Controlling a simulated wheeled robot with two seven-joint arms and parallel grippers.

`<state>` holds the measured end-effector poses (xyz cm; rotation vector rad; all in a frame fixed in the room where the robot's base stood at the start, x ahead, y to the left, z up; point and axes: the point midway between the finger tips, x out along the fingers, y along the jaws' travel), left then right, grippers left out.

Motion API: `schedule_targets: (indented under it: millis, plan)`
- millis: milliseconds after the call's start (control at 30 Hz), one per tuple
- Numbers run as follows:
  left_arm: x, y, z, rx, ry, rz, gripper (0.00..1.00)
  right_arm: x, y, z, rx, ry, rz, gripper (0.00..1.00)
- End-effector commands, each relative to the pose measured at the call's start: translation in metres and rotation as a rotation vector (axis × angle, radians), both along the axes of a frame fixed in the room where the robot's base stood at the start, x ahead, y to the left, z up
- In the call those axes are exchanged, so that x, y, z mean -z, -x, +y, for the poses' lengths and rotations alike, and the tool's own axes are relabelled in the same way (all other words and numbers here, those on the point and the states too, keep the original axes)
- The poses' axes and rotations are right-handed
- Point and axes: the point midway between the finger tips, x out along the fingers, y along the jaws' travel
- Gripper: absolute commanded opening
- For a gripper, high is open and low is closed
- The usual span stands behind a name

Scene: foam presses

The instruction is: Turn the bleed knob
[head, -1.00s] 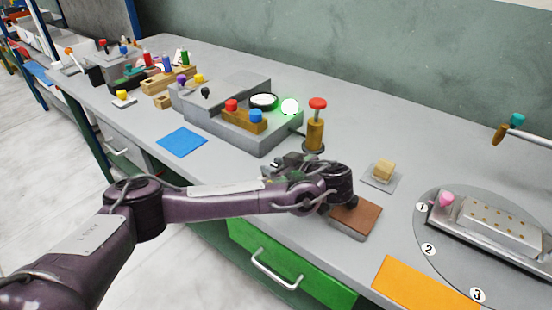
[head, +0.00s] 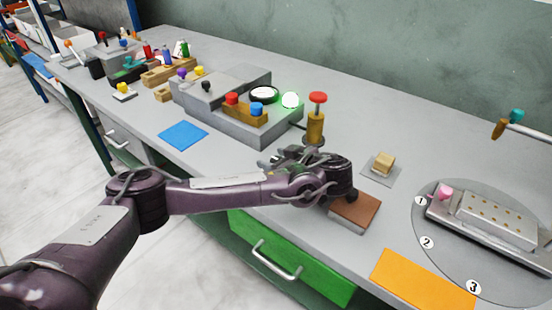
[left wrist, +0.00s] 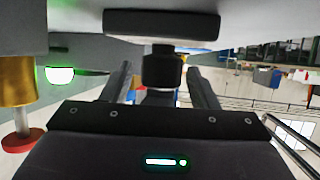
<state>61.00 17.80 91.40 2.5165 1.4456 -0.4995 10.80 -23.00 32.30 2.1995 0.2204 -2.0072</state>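A black round knob (left wrist: 162,68) stands on a dark block (left wrist: 160,24) in the left wrist view, which shows the scene upside down. It looks like the bleed knob, though no label on it can be read. My left gripper (left wrist: 160,82) is open, with one finger on each side of the knob and gaps showing on both sides. I cannot tell how deep the knob sits between the fingers. In the head view my left gripper (head: 285,160) is low over the bench, in front of the brass post, and hides the knob. My right gripper is not in view.
A brass post with a red cap (head: 318,98) stands close behind the left gripper. A grey console (head: 215,105) with a lit green button (head: 290,100) is to its left. A brown pad (head: 355,211) lies under the wrist. A round plate (head: 440,250) is at right.

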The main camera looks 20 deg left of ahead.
Motion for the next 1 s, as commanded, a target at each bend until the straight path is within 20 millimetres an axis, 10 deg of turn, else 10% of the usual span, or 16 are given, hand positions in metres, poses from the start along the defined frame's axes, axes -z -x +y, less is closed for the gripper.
schedule_targets:
  millis: [333,1000]
  plan:
    - [-0.013,0.001,-0.001,0.002,0.000,0.002,0.54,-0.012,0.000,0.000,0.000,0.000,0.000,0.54]
    - [-0.131,0.000,0.000,0.002,0.000,0.003,0.54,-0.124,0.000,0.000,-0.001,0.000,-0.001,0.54]
